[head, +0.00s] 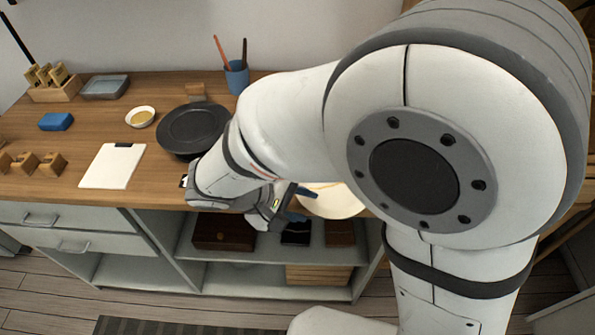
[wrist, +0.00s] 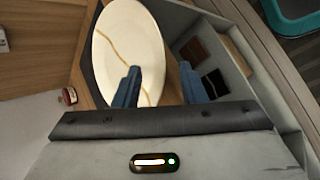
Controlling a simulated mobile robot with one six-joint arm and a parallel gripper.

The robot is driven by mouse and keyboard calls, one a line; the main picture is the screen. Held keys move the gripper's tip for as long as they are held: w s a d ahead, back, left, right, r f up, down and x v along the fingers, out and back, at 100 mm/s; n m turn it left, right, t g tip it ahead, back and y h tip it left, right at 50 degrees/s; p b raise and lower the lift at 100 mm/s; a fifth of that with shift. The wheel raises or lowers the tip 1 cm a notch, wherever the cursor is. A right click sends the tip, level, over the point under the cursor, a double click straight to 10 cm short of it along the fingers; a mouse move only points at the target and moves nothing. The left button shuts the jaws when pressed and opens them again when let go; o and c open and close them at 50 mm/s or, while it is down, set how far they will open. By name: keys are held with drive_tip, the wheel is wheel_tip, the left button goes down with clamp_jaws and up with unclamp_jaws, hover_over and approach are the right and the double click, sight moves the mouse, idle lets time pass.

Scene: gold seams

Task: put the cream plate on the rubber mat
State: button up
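The cream plate (wrist: 122,40), with a gold seam across it, lies at the counter's front edge and partly overhangs it. In the head view the plate (head: 335,201) is partly hidden by my arm. My gripper (wrist: 158,80) is at the plate's near rim. Its blue fingers are apart, one over the plate's face, the other beyond its edge on the shelf side. I see no clear closing on the rim. In the head view my gripper (head: 293,206) is at the plate's left side. No rubber mat is clearly identifiable on the counter; my arm hides part of it.
A black round plate-like thing (head: 193,129), a white clipboard (head: 113,165), a small bowl (head: 140,117), a blue block (head: 56,122) and a blue pen cup (head: 236,76) stand on the counter. Open shelves (head: 265,266) are below. A dark striped mat (head: 160,326) lies on the floor.

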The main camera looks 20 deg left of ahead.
drive_tip(key=shift+w+d+f, duration=0.3)
drive_tip(key=shift+d+f, duration=0.1)
drive_tip(key=shift+f, duration=0.15)
drive_tip(key=shift+c, duration=0.4)
clamp_jaws()
